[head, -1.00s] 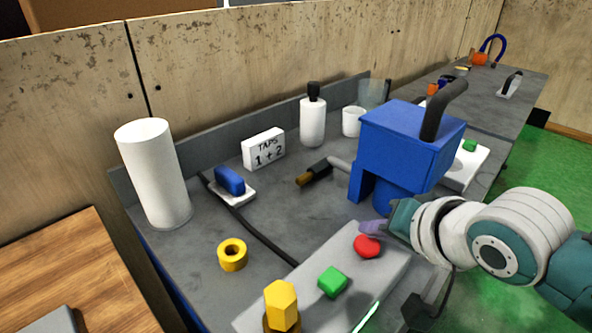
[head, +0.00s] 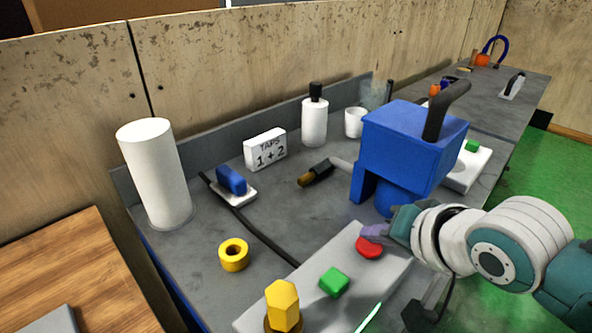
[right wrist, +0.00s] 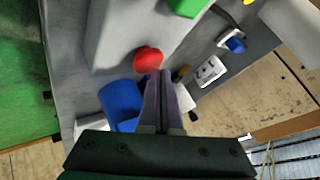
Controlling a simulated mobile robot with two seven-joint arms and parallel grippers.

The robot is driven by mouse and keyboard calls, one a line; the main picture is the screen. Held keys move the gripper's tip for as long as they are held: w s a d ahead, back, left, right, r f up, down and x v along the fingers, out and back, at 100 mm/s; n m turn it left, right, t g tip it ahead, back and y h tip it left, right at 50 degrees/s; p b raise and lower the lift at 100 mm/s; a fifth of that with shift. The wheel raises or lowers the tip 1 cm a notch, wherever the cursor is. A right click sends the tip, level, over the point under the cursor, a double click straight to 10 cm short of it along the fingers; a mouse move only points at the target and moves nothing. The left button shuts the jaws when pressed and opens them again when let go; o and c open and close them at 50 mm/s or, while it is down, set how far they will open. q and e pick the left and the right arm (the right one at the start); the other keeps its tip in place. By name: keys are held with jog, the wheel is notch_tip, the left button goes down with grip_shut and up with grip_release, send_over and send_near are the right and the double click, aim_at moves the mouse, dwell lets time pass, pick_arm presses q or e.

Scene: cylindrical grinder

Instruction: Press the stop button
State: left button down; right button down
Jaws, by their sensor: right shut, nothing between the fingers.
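The red button (head: 369,247) is a round knob on the light grey control panel (head: 392,272), beside the green button (head: 334,282). My right gripper (head: 372,232) is shut and empty, with its purple fingertips at the far upper edge of the red button in the head view, partly overlapping it. In the right wrist view the shut fingers (right wrist: 160,76) point towards the red button (right wrist: 148,58), with their tips just beside it. I cannot tell whether they touch it. My left gripper is not in view.
A blue grinder housing (head: 412,145) with a black handle stands just behind my right gripper. A yellow hexagonal knob (head: 283,304) rises from the panel's near end. A yellow ring (head: 233,254), a black cable and a white cylinder (head: 155,175) stand left on the bench.

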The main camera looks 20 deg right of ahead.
aim_at(372, 250)
jog(key=shift+f+b, duration=0.35)
jog(key=shift+f, duration=0.25)
dwell(0.3)
jog(key=shift+r, duration=0.1)
jog(key=shift+r+p, duration=0.95)
jog(key=shift+p, duration=0.3)
jog(key=shift+r, duration=0.1)
notch_tip(372, 250, up, 5)
jog(key=p, duration=0.5)
jog(key=shift+p, duration=0.35)
